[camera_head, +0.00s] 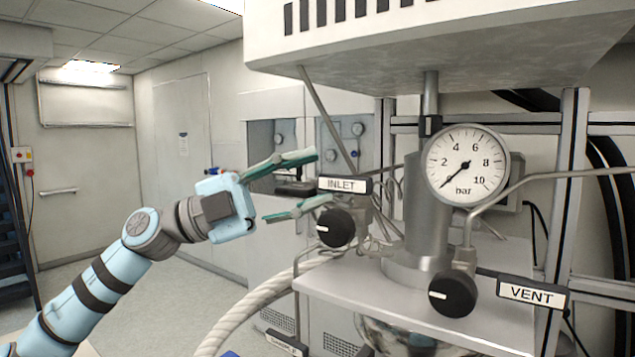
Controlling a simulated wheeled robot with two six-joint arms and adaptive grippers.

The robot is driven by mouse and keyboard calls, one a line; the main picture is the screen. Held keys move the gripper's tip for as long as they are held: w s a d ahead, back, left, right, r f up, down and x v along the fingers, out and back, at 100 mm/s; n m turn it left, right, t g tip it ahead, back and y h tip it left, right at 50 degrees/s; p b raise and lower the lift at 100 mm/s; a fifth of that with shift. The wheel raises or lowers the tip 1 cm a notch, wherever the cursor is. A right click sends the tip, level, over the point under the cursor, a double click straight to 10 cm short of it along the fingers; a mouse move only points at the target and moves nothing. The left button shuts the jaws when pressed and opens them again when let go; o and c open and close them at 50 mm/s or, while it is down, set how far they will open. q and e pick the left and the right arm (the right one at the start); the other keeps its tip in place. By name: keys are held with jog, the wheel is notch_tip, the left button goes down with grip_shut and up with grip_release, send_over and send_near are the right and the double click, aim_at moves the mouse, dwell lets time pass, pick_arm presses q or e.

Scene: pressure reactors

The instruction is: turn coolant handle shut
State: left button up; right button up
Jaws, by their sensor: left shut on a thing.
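My left gripper (322,178) has teal fingers and points right, beside the INLET plate (343,184). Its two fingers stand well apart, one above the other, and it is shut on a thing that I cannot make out. A dark object (295,187) shows between the fingers; whether it is touched or lies behind them is unclear. No handle clearly marked as coolant shows. A small label (284,343) at the bottom edge is cut off and hard to read. My right gripper is not in view.
A black INLET knob (335,228) sits just below the lower finger. Right of it stand the pressure gauge (466,165), needle near the low end, and a black VENT knob (453,294) with its VENT plate (532,293). A thick pale hose (240,318) curves below the gripper.

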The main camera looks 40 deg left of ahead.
pick_arm(q)
jog(key=shift+a+r, duration=0.2)
jog(key=shift+r, duration=0.15)
